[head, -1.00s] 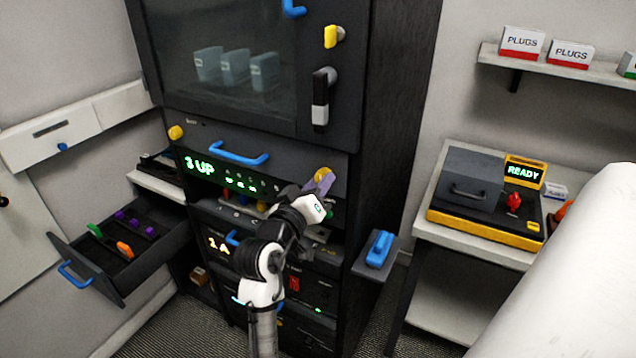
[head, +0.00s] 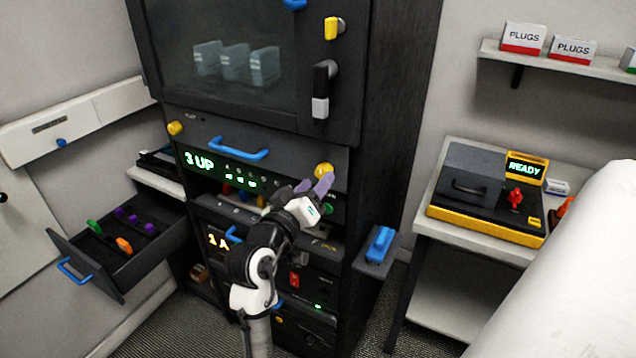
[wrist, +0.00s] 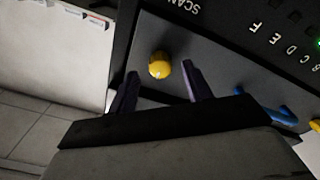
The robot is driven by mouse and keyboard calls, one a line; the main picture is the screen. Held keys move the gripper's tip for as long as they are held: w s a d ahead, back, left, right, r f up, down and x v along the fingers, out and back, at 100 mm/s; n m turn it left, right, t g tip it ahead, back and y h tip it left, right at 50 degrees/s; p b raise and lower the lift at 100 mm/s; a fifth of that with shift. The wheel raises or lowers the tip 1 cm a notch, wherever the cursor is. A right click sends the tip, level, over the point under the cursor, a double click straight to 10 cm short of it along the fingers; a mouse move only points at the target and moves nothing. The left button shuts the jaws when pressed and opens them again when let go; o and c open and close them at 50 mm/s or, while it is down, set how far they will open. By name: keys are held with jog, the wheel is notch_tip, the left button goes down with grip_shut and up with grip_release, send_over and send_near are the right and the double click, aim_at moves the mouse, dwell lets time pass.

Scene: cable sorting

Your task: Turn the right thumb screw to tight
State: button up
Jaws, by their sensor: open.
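The right thumb screw is a yellow knob (head: 324,170) at the right end of the dark panel with the blue handle. It also shows in the wrist view (wrist: 159,66), beyond the fingertips and roughly between their lines. My gripper (head: 315,184) is just below and in front of this knob, with its purple fingers apart. In the wrist view the gripper (wrist: 161,76) is open and empty, and the knob looks clear of both fingers. The left yellow thumb screw (head: 175,128) sits at the panel's other end; its tightness mark cannot be read.
The blue panel handle (head: 238,149) lies left of the knob. Above are a glass door and a black-and-white latch handle (head: 321,90). A blue handle on a side ledge (head: 379,245) stands right of the rack. An open drawer (head: 120,245) juts out at left.

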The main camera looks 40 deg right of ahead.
jog(key=b+v, duration=0.2)
jog(key=v, duration=0.9)
jog(key=shift+s+a+b, duration=0.15)
jog(key=shift+a+b, duration=0.05)
jog(key=shift+b, duration=0.15)
jog(key=shift+f, duration=0.1)
